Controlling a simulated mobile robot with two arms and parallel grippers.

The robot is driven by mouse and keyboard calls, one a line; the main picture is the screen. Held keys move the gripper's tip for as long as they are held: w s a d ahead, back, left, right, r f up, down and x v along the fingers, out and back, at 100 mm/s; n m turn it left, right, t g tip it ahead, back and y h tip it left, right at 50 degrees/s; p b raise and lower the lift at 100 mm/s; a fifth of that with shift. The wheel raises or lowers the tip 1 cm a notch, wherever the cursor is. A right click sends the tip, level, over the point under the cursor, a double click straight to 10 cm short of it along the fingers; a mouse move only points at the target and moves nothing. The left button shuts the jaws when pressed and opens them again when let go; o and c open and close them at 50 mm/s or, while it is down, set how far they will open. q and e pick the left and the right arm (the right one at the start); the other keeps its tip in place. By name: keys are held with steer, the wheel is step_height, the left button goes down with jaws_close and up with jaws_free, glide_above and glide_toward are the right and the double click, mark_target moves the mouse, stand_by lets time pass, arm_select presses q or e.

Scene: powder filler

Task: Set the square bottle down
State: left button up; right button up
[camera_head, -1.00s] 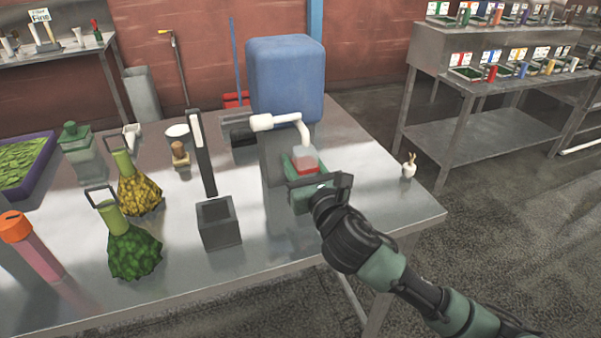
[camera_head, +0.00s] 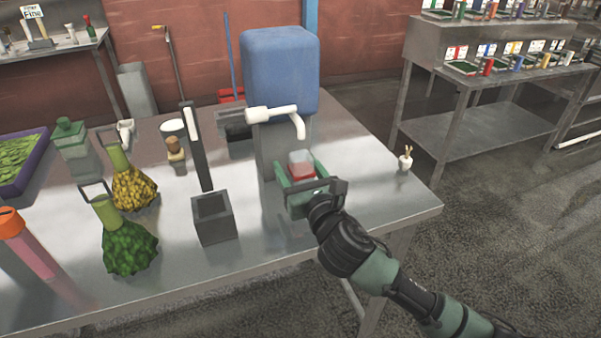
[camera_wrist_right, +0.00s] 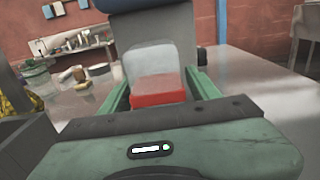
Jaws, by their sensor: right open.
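The square bottle (camera_head: 301,165) is clear, with red contents in its lower part. It stands upright on the metal table, below and in front of the tip of the white spout (camera_head: 299,126). My right gripper (camera_head: 298,173) is low at the table, open, with one green finger on each side of the bottle. In the right wrist view the bottle (camera_wrist_right: 157,90) sits between the spread fingers, with a narrow gap at each side. The bottle's underside is hidden by the gripper body. My left gripper is not in view.
The blue tank (camera_head: 280,70) stands behind the bottle. A grey open box (camera_head: 213,218) and a tall dark stand (camera_head: 196,150) are to the left. The table's right end is mostly clear, with a small white pot (camera_head: 405,162).

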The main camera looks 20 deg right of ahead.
steer(key=s, duration=0.6)
steer(key=s+b, duration=0.1)
steer(key=s, duration=0.5)
steer(key=shift+d+r, duration=0.1)
steer(key=shift+d, duration=0.1)
